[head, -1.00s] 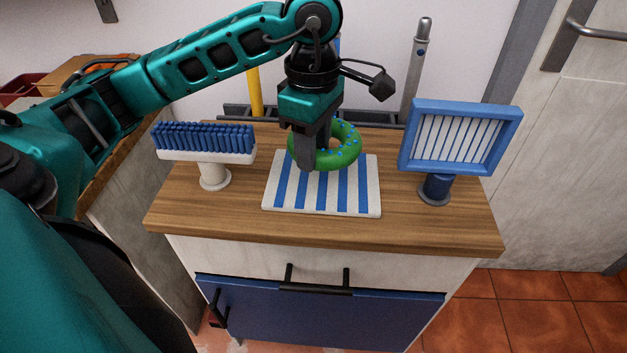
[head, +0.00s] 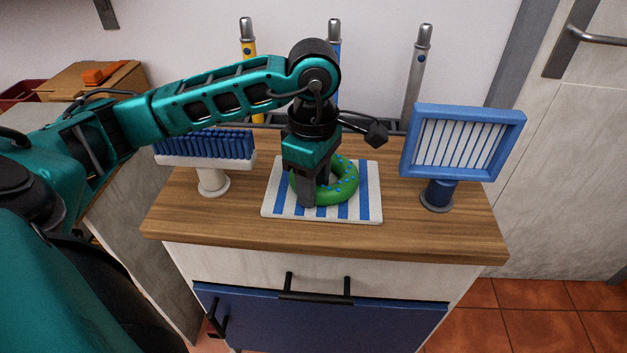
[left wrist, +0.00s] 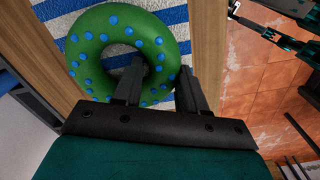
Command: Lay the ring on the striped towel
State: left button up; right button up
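The green ring (head: 341,189) with blue dots lies on the blue-and-white striped towel (head: 362,208), which is spread flat on the wooden top. My left gripper (head: 317,196) points down at the ring's left side. In the left wrist view, its fingers (left wrist: 158,88) straddle the green ring (left wrist: 88,42), one in the hole and one outside, and appear closed against it. The striped towel (left wrist: 172,14) shows beyond the ring. Dark and teal parts at the top right of that view seem to be my right arm; its fingers are not clear.
A blue-bristled brush (head: 207,160) stands left of the towel. A blue framed panel with white slats (head: 462,142) stands on the right. Tall yellow, blue and grey handled tools stand in a rack behind. Bare wood (head: 330,235) runs along the front edge.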

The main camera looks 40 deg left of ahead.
pick_arm(q)
jog(key=o, duration=0.3)
jog(key=shift+o, duration=0.2)
jog(key=shift+r+p, duration=0.3)
jog(key=shift+r, duration=0.3)
notch_tip(320, 180, up, 11)
jog(key=p, duration=0.2)
pick_arm(e)
jog(key=shift+s+d+r, duration=0.25)
jog(key=shift+s+d, duration=0.15)
jog(key=shift+d, duration=0.2)
pick_arm(q)
jog(key=shift+r, duration=0.1)
pick_arm(e)
jog(key=shift+w+r, duration=0.1)
jog(key=shift+r, duration=0.1)
